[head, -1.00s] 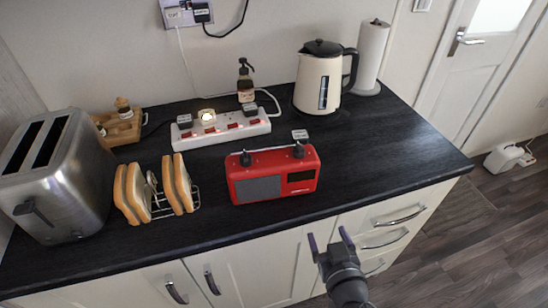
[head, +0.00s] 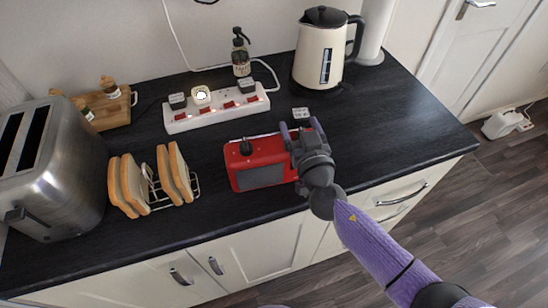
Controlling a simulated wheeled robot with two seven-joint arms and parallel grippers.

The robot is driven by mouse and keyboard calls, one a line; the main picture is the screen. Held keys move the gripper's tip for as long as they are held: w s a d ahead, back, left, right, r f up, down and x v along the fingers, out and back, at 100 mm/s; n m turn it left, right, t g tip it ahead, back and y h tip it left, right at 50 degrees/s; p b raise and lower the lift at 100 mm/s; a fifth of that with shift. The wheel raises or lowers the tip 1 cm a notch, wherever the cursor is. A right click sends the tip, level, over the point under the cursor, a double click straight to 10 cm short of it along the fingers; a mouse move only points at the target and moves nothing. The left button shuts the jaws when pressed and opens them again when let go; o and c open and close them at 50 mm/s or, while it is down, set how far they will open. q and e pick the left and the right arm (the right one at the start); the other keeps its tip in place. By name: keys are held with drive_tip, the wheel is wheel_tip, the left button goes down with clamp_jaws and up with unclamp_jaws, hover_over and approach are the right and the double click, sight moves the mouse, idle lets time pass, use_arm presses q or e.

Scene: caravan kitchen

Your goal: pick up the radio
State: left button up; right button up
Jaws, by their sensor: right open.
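The red radio (head: 262,164) stands on the black worktop in the head view, with a grey speaker panel, a dark knob and a carry handle along its top. My right gripper (head: 300,128) is over the radio's right end, its two fingers open and pointing toward the back of the worktop. It hides the radio's right knob and display. I cannot tell whether the fingers touch the radio. My left gripper is not in view.
A toast rack (head: 163,192) with bread and a steel toaster (head: 50,165) stand left of the radio. Behind it are a white power strip (head: 217,113), a dark pump bottle (head: 241,58) and a cream kettle (head: 319,52). The worktop (head: 410,115) is clear to the right.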

clamp_jaws()
idle(1.3)
